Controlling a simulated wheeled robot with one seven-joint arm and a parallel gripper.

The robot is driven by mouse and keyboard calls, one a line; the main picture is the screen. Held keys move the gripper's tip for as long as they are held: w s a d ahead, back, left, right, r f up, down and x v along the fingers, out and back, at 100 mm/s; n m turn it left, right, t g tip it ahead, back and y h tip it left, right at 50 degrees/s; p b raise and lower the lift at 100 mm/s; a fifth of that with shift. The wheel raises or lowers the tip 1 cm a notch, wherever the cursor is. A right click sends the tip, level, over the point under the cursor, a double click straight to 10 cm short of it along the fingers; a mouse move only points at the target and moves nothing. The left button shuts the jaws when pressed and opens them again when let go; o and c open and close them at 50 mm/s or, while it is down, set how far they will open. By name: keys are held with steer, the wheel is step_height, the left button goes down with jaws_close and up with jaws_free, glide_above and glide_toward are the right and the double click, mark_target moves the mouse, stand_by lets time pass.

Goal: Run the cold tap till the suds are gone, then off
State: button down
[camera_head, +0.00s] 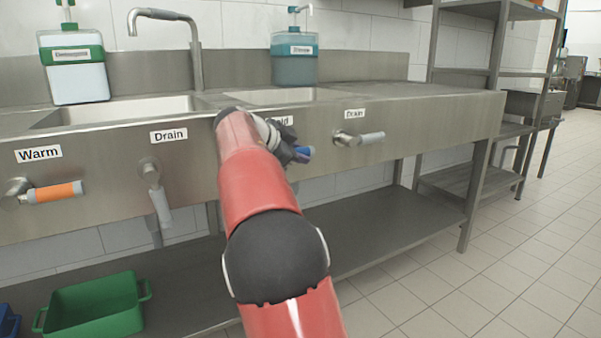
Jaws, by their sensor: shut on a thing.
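The cold tap's blue handle (309,151) sticks out at the front panel of the sink, under a label partly hidden by my arm, with "old" readable. My gripper (297,154) is dark and shut on this handle; my red arm hides most of the tap's base. The curved metal spout (195,45) stands behind the basins, its outlet over the left basin (125,108). I see no stream of water below it. The right basin (270,97) is beside it. The basin floors are hidden, and I cannot make out any suds.
The orange warm handle (55,192) is at far left. A left drain handle (158,200) points down; a right drain handle (362,138) points right. Two soap dispensers (78,70) (295,65) stand behind. A green tub (95,308) is on the lower shelf. Floor at right is clear.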

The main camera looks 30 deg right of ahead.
steer(key=shift+r+h+b, duration=0.35)
steer(key=shift+h+b, duration=0.15)
steer(key=shift+b, duration=0.1)
steer(key=c, duration=1.2)
jaws_free()
steer(key=v, duration=0.8)
